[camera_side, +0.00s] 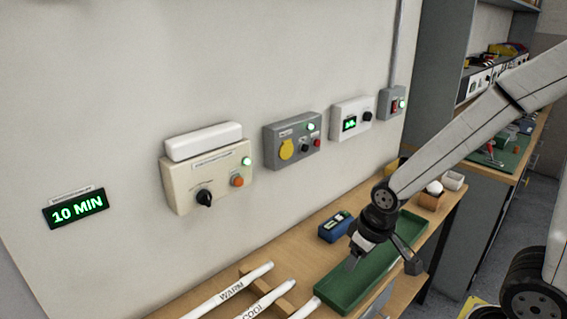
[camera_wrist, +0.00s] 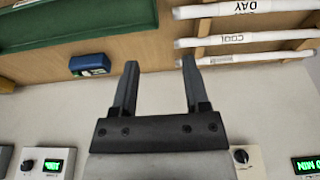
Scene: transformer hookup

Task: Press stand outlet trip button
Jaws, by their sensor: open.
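A grey box (camera_side: 292,139) with a round yellow outlet cover (camera_side: 287,150) is fixed to the wall in the side view. It carries a lit green lamp (camera_side: 310,127), a black knob (camera_side: 305,148) and a small red button (camera_side: 317,143). Its label is too small to read. My gripper (camera_side: 381,265) is open and empty, low over the bench by the green tray, apart from the wall boxes. In the wrist view my gripper (camera_wrist: 160,63) shows its two fingers spread with nothing between them. The grey box is not visible there.
A cream box (camera_side: 207,178) and a white display box (camera_side: 352,118) flank the grey box. A small switch box (camera_side: 392,103) is farther right. Below are a green tray (camera_side: 345,290), a blue device (camera_side: 336,226) and labelled white tubes (camera_side: 232,290) on a rack. The wall front is clear.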

